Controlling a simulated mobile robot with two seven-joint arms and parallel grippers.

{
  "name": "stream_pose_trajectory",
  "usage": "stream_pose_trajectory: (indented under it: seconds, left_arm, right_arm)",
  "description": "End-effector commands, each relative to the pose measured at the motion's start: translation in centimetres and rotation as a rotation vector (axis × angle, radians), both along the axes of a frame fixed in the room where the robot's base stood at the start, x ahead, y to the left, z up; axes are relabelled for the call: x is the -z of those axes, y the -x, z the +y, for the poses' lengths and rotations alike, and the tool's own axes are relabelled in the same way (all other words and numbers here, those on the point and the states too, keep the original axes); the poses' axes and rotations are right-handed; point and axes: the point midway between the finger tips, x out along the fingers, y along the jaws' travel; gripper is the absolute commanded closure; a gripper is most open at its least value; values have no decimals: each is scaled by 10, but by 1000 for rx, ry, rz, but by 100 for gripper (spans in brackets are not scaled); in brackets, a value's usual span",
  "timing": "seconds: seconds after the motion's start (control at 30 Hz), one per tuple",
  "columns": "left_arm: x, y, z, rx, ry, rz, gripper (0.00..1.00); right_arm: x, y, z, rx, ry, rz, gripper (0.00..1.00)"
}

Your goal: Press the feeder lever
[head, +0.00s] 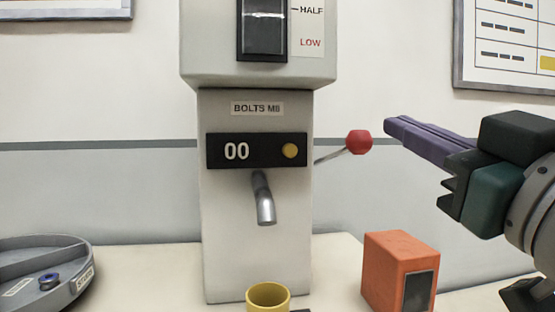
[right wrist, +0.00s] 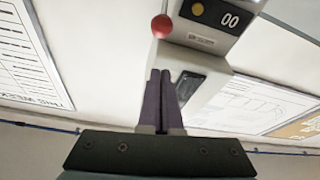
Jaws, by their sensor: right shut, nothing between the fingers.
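The feeder (head: 260,240) is a tall pale grey machine labelled "BOLTS M8", with a display reading "00". Its lever (head: 331,157) comes out of the right side and ends in a red ball knob (head: 359,142). The knob also shows in the right wrist view (right wrist: 162,26), beyond the fingertips. My right gripper (head: 388,125) is shut and empty, with purple fingers pointing left. In the head view its tips are just right of the knob and slightly higher, with a small gap between. My left gripper is not in view.
A metal spout (head: 264,200) points down above a yellow cup (head: 268,295) at the feeder's foot. An orange box (head: 385,270) stands to the right, below my right gripper. A grey round tray (head: 75,290) with compartments lies at the left. Charts hang on the wall.

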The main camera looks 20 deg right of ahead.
Motion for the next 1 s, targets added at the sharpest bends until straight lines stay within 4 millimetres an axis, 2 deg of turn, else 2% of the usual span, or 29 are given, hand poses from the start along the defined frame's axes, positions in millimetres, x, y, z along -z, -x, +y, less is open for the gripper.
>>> stream_pose_trajectory:
  seconds: [0.2,0.57,0.77,1.0]
  left_arm:
    - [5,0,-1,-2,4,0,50]
    - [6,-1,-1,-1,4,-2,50]
    - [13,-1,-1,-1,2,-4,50]
    - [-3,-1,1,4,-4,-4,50]
  right_arm:
    - [-12,4,1,-3,24,-71,100]
    - [-13,-1,1,-5,23,-71,100]
    - [-20,-20,-3,-5,25,-75,100]
    - [-42,-67,-11,-4,24,-70,100]
